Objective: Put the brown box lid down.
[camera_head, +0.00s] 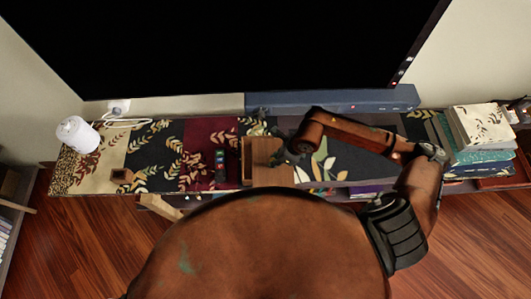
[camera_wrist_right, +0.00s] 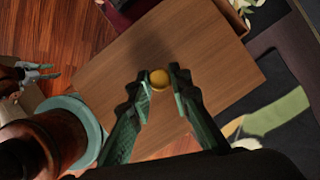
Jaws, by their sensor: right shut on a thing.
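The brown box lid (camera_wrist_right: 205,55) is a flat wooden board with a round yellow knob (camera_wrist_right: 159,79). My right gripper (camera_wrist_right: 160,84) is shut on the knob, one finger on each side. In the head view the lid (camera_head: 273,176) shows beside the open brown box (camera_head: 262,150), partly hidden by my body. Part of the box also shows at the top right of the right wrist view (camera_wrist_right: 232,14). I cannot tell whether the lid touches the table. What looks like my left gripper (camera_wrist_right: 38,74) is at the left edge of the wrist view, its opening unclear.
A long table with a leaf-patterned runner (camera_head: 150,155) stands below a large black screen (camera_head: 240,45). On it are a white canister (camera_head: 77,134), a small brown block (camera_head: 122,175), a dark remote-like item (camera_head: 221,165), a blue bar (camera_head: 340,101) and stacked books (camera_head: 478,128).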

